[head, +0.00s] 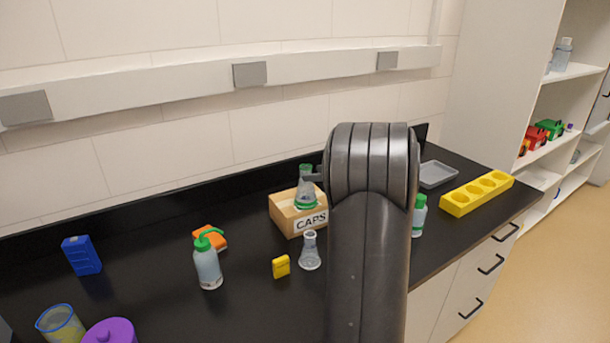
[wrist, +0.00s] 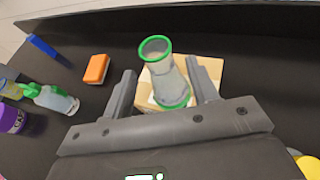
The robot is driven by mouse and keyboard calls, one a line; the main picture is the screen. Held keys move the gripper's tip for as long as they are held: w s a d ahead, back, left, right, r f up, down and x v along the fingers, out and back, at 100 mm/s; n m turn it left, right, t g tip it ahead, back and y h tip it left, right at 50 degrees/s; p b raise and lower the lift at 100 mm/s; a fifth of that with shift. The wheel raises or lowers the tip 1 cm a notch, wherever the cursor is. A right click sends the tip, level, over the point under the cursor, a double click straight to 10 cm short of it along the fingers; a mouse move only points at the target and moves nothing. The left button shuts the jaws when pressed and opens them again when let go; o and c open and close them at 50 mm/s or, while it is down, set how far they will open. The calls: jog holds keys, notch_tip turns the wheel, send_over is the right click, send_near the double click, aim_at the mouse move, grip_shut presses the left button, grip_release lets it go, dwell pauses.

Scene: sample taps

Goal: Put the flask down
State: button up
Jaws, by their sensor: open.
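A clear conical flask with a green rim and a green band at its base (head: 306,190) is upright at the cardboard box marked CAPS (head: 286,222). Its base appears to be on the box top, though I cannot tell for sure that it touches. In the wrist view the flask (wrist: 166,78) is between the two fingers of my gripper (wrist: 160,70). The fingers are apart, with a visible gap beside the flask. In the head view my arm hides most of the gripper. A second, plain clear flask (head: 310,252) stands on the black bench in front of the box.
A yellow block (head: 281,266), a green-capped wash bottle (head: 208,265) and an orange block (head: 210,237) are left of the plain flask. A green-capped bottle (head: 419,216), a grey tray (head: 438,174) and a yellow rack (head: 478,192) are right.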

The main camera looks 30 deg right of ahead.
jog(key=v, duration=0.5)
jog(key=s+a+r+n+g, duration=0.1)
jog(key=s+a+n+g, duration=0.15)
jog(key=a+n, duration=0.4)
jog(key=s+a+r+n+g, duration=0.1)
jog(key=s+a+n, duration=0.25)
jog(key=a, duration=0.65)
jog(key=s+a+r+n+g, duration=0.15)
jog(key=s+a+n, duration=0.25)
jog(key=a, duration=0.5)
jog(key=s+a+f+n+h, duration=0.1)
jog(key=s+a+n, duration=0.2)
jog(key=s+n, duration=0.3)
jog(key=s+a+f+n+g+h, duration=0.1)
jog(key=s+a+n+h, duration=0.1)
jog(key=s+n, duration=0.3)
jog(key=s+a+f+n+h, duration=0.2)
jog(key=s+a+n, duration=0.2)
jog(key=s+n, duration=0.2)
jog(key=shift+s+n+g, duration=0.3)
jog(key=shift+s+g, duration=0.1)
jog(key=shift+s, duration=0.7)
